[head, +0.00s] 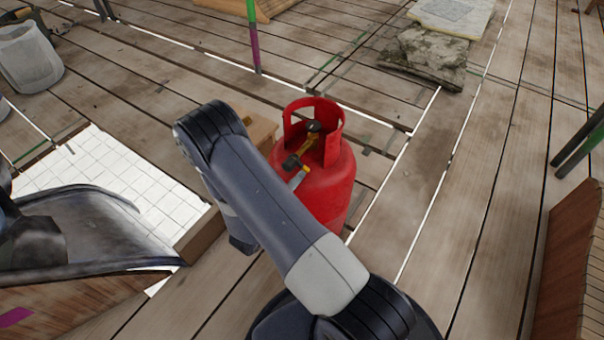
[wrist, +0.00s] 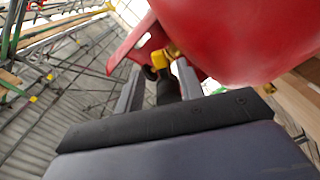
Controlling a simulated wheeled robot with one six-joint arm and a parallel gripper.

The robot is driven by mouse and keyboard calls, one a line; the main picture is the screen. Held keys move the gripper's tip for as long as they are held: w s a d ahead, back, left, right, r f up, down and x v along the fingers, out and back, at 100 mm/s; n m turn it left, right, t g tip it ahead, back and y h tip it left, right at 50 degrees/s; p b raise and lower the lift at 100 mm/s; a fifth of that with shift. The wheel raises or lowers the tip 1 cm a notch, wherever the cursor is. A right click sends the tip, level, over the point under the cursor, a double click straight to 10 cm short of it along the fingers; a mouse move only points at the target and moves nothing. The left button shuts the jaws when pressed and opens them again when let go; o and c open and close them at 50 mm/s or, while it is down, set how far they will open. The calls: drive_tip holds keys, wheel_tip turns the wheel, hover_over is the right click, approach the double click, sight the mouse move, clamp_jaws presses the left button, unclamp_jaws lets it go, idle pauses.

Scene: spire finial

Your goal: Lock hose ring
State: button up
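The red gas cylinder (head: 333,190) stands upright on the planks, just behind my arm in the head view. Its collar surrounds a valve with a dark knob (head: 314,127). A yellow and black fitting lies inside the collar's open side. In the wrist view the red cylinder (wrist: 245,35) fills the upper right. A yellow ring-like part (wrist: 164,70) with a black hose end (wrist: 168,92) sits between the fingers of my gripper (wrist: 160,80). The fingers stand apart, with a gap showing on the left side. My arm hides most of the gripper in the head view.
A cardboard-like box (head: 262,130) stands behind the cylinder, partly hidden by my arm. White tiles (head: 110,170) lie at left, and a grey bucket (head: 30,55) stands at upper left. Stone slabs (head: 428,55) lie at the back. Planks right of the cylinder are clear.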

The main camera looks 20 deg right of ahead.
sight(304, 170)
drive_tip(key=shift+b+x, duration=0.3)
drive_tip(key=shift+x, duration=1.7)
clamp_jaws()
